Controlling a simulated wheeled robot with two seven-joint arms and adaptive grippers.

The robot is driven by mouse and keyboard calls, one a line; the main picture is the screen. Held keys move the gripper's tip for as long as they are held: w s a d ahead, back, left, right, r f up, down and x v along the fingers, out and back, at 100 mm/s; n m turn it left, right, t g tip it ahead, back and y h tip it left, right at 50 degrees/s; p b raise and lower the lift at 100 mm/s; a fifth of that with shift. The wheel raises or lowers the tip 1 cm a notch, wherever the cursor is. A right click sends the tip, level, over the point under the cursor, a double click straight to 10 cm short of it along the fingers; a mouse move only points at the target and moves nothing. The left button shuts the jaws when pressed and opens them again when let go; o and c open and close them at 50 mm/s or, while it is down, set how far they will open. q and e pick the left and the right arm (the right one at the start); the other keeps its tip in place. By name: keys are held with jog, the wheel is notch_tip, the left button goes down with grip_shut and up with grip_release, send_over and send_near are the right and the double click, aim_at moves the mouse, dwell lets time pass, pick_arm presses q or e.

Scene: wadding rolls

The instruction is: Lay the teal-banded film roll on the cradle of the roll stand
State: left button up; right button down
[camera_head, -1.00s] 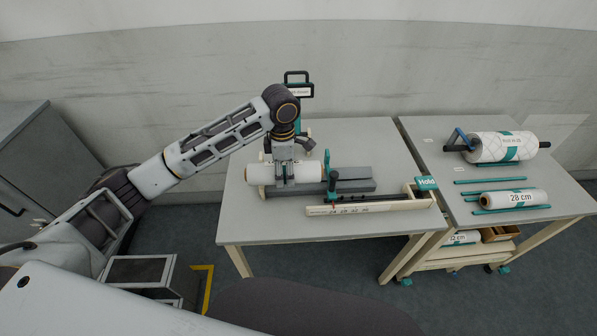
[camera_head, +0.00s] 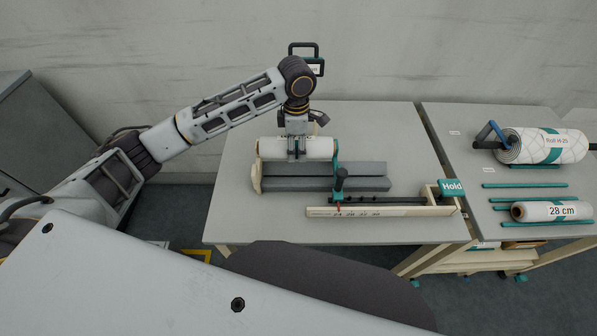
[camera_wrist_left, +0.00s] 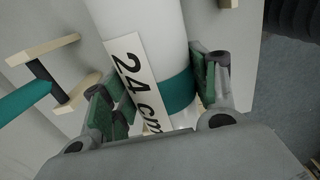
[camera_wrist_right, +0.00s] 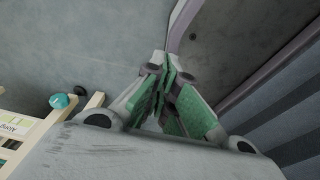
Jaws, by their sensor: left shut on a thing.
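The teal-banded film roll (camera_head: 312,149), white and labelled 24 cm, is in my left gripper (camera_head: 297,156). The roll (camera_wrist_left: 147,40) also shows in the left wrist view, with the finger pads on both sides of it near its teal band. In the head view it lies level across the picture, at the back edge of a long grey trough-like stand (camera_head: 365,172) with a cream end plate (camera_head: 256,174) and a teal post at the right. I cannot tell whether it touches the stand. My right gripper (camera_wrist_right: 168,75) looks shut and empty, away from the table.
A cream rail with numbers (camera_head: 385,211) and a teal Hold sign (camera_head: 452,188) lies in front of the stand. On the right table are a quilted roll (camera_head: 545,146), a 28 cm roll (camera_head: 540,211) and several teal rods.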

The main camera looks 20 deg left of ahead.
aim_at(297, 158)
pick_arm(q)
jog(key=shift+r, duration=0.15)
jog(key=shift+s, duration=0.1)
jog(key=shift+f, duration=3.15)
jog(key=shift+f, duration=0.1)
jog(key=shift+f, duration=1.75)
jog(key=shift+f+p, duration=0.35)
jog(key=shift+f, duration=0.1)
jog(key=o, duration=1.6)
jog(key=shift+f, duration=0.1)
